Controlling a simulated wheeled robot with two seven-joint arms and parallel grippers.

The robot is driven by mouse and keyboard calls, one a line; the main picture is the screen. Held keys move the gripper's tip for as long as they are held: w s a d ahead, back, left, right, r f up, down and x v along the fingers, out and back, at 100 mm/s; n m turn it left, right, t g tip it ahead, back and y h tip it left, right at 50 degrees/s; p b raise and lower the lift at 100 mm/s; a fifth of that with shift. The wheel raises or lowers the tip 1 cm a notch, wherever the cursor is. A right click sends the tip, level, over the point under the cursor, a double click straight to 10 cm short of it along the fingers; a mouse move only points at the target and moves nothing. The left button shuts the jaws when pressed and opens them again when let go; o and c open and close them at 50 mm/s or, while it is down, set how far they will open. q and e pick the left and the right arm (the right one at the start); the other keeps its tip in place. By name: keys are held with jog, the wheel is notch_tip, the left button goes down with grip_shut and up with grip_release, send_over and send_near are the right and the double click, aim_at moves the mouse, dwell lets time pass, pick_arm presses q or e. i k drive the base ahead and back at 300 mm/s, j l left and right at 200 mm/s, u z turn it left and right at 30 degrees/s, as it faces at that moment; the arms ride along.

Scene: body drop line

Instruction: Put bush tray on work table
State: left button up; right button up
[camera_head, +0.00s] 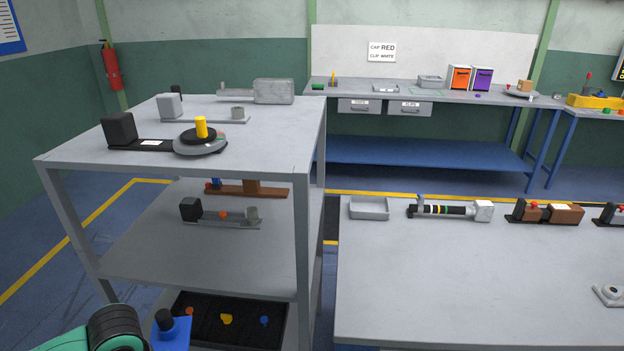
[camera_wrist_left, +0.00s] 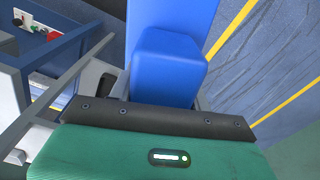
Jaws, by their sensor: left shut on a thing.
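My left gripper (camera_wrist_left: 165,98) is shut on a blue piece (camera_wrist_left: 170,60), which fills the upper middle of the left wrist view. Its fingertips are mostly hidden there. In the head view the blue piece (camera_head: 174,336) shows at the bottom left beside my green and black wrist, with a black knob on it. I cannot tell whether this piece is the bush tray. The work table (camera_head: 440,290) is the grey top at the right. A small empty grey tray (camera_head: 369,208) stands at its back left. My right gripper is not in view.
A grey shelf rack (camera_head: 270,150) stands left of the table, with fixtures on its upper shelves and a black tray (camera_head: 283,315) on the lowest. Several assemblies, including a black and silver one (camera_head: 450,211), line the table's back edge. The table's front left is clear.

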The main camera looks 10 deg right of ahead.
aim_at(474, 294)
jog(key=k+z, duration=0.2)
jog(key=z, duration=0.9)
jog(key=i+l+z, duration=0.15)
jog(key=z, duration=2.35)
jog(key=i+j, duration=0.5)
jog(key=i+j+z, duration=0.1)
jog(key=i+j, duration=0.45)
jog(key=j, duration=0.15)
jog(key=i+j, duration=0.1)
jog(key=i, duration=0.45)
jog(key=i+j, duration=0.1)
jog(key=i, duration=0.5)
jog(key=i+u, duration=0.1)
jog(key=u, duration=0.6)
jog(key=i+l+u, duration=0.1)
jog(key=u, duration=2.45)
jog(key=l, duration=0.05)
